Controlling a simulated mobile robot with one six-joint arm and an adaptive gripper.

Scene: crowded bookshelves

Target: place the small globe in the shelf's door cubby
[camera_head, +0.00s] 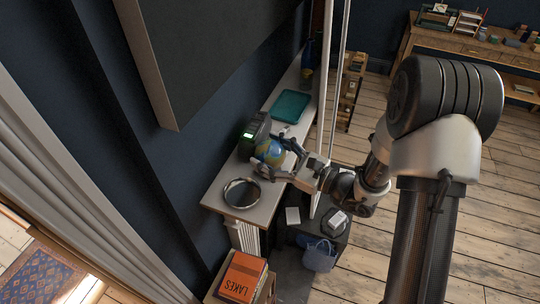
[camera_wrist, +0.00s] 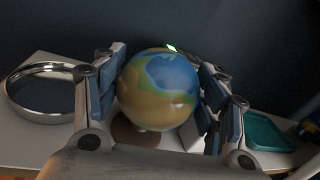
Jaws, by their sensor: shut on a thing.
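The small globe (camera_head: 270,152) is blue, green and tan. It sits between the fingers of my gripper (camera_head: 277,153) over a narrow white mantel-like shelf (camera_head: 215,193). In the wrist view the globe (camera_wrist: 158,88) fills the gap, with a finger pad on each side, so my gripper (camera_wrist: 160,95) is shut on it. A brown round base (camera_wrist: 135,133) shows below the globe. I cannot tell whether the base touches the shelf top. The shelf's door cubby is not identifiable in either view.
A dark clock with green digits (camera_head: 252,134) stands right behind the globe. A round metal-rimmed dish (camera_head: 242,193) lies on the near shelf end, and a teal tray (camera_head: 290,106) lies farther along. A wooden desk (camera_head: 463,42) is at the back right. Wooden floor is open.

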